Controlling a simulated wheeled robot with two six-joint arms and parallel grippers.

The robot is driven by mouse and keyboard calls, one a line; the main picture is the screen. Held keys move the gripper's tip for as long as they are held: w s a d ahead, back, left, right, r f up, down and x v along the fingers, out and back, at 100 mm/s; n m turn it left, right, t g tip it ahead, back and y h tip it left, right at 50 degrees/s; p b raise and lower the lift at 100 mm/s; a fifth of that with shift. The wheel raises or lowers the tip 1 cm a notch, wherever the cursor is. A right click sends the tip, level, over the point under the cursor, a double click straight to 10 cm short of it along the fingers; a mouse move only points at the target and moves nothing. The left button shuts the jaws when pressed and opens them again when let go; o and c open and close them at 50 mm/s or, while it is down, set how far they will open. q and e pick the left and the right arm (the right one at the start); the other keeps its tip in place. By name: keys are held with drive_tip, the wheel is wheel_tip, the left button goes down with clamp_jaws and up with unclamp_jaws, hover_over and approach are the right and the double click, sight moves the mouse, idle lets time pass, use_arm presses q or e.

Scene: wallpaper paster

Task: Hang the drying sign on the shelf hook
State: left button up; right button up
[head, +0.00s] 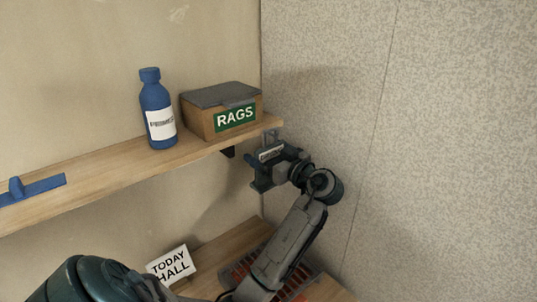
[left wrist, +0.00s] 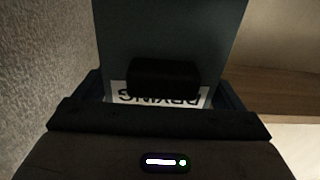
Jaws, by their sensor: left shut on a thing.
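The drying sign (head: 271,152) is a small plate with a white label, at the right end of the shelf in the head view. My left gripper (head: 267,171) is shut on it, just below and in front of the shelf's end. In the left wrist view the sign (left wrist: 170,45) is a dark plate between the jaws, its "DRYING" label upside down and partly covered. A thin loop (head: 270,135) shows just above the sign at the shelf edge. I cannot tell whether it belongs to the sign or the hook, or whether they touch. My right gripper is not in view.
On the wooden shelf (head: 110,178) stand a rags box (head: 218,112) and a blue bottle (head: 157,112); a blue tool (head: 35,187) lies at left. Below are a "TODAY HALL" card (head: 170,264) and a red-grey rack (head: 240,270). A speckled wall (head: 440,150) closes the right side.

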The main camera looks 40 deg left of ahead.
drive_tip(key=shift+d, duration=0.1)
use_arm(q)
drive_tip(key=o, duration=0.8)
drive_tip(key=shift+c, duration=0.2)
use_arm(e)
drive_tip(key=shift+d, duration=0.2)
use_arm(q)
drive_tip(key=d+b, duration=0.4)
drive_tip(key=d, duration=0.6)
drive_tip(key=shift+s+d+b, duration=0.35)
drive_tip(key=shift+s+d, duration=0.05)
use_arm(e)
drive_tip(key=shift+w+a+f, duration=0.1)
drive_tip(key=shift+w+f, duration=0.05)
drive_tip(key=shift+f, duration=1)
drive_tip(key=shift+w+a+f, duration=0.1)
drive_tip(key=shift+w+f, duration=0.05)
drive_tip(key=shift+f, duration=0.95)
